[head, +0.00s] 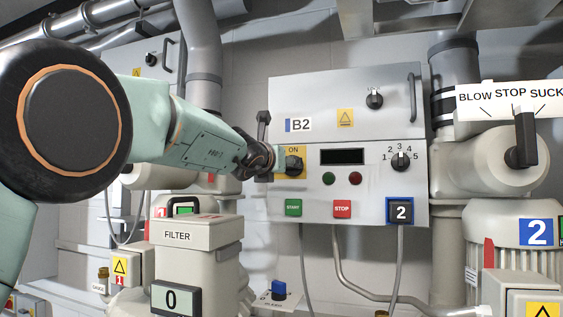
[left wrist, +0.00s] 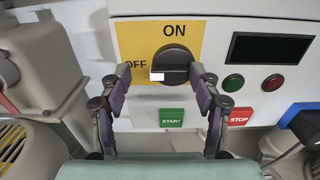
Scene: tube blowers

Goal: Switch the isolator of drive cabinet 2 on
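Drive cabinet 2 (head: 350,210) is a grey box with a "2" plate low on its front. Its isolator (head: 294,163) is a black rotary knob on a yellow plate marked ON and OFF. In the left wrist view the knob (left wrist: 172,66) lies crosswise, its white-marked end to the left, level with OFF. My left gripper (head: 268,154) is at the isolator. Its fingers (left wrist: 162,73) are open, one on each side of the knob, with a gap on the left; contact on the right cannot be told. My right gripper is not in view.
Below the isolator are a green START button (head: 293,208) and a red STOP button (head: 342,209). The display (head: 342,156) is dark. A numbered selector (head: 401,161) sits at right. A FILTER housing (head: 195,232) stands below my left arm. A BLOW/STOP/SUCK lever (head: 525,138) is far right.

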